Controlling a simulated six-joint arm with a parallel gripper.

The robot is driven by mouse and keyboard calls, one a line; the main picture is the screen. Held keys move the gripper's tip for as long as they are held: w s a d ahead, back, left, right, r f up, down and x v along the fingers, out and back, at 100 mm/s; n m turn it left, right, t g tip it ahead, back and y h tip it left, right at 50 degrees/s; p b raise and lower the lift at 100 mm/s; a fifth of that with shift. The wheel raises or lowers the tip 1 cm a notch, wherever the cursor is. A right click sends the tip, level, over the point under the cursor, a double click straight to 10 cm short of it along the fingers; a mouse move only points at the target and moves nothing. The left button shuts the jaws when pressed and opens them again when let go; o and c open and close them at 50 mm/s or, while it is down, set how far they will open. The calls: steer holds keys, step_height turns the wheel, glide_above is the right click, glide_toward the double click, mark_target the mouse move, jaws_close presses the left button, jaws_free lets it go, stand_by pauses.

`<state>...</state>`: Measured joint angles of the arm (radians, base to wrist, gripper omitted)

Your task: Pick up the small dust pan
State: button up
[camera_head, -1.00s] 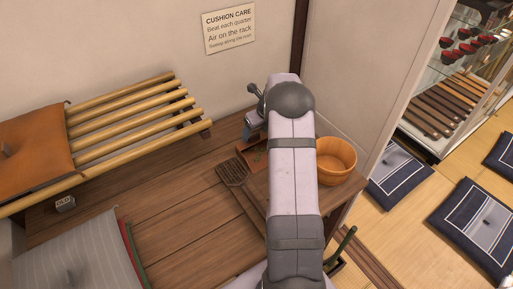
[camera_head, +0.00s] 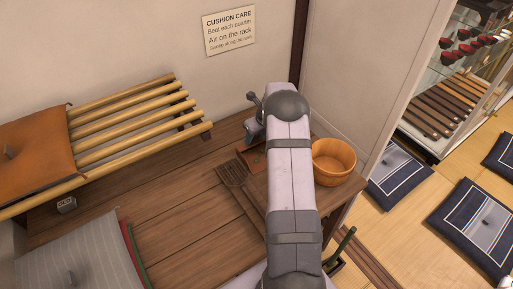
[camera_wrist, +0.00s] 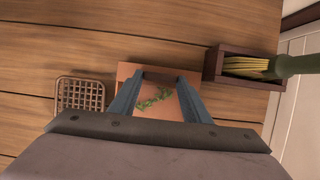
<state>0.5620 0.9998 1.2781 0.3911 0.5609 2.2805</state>
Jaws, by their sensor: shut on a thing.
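The small dust pan (camera_wrist: 122,72) is a flat reddish-brown pan with green leaf bits on it. In the wrist view it lies between my two blue-grey fingers. My gripper (camera_wrist: 161,78) is shut on a dark raised part at the pan's far edge. In the head view the pan (camera_head: 250,160) shows on the wooden platform, partly hidden behind my arm. My gripper (camera_head: 253,133) is just above it there, its fingertips hard to make out. I cannot tell whether the pan is clear of the boards.
A woven grid beater (camera_wrist: 80,94) lies left of the pan. A dark box with a green-handled broom (camera_wrist: 210,65) is at the right. A wooden tub (camera_head: 345,160) stands right of my arm. A bamboo rack (camera_head: 150,115) with an orange cushion is at the left.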

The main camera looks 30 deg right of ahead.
steer(key=shift+r, duration=0.2)
step_height(320, 180, up, 17)
steer(key=p, duration=0.6)
stand_by(0.4)
steer(key=s+a+r+p, duration=0.1)
steer(key=s+a+p, duration=0.25)
steer(key=p, duration=1.35)
steer(key=shift+w+d+f, duration=0.3)
steer(key=shift+w+d, duration=0.6)
steer(key=shift+w+d+f, duration=0.25)
steer(key=shift+w+d, duration=0.6)
steer(key=shift+d, duration=0.05)
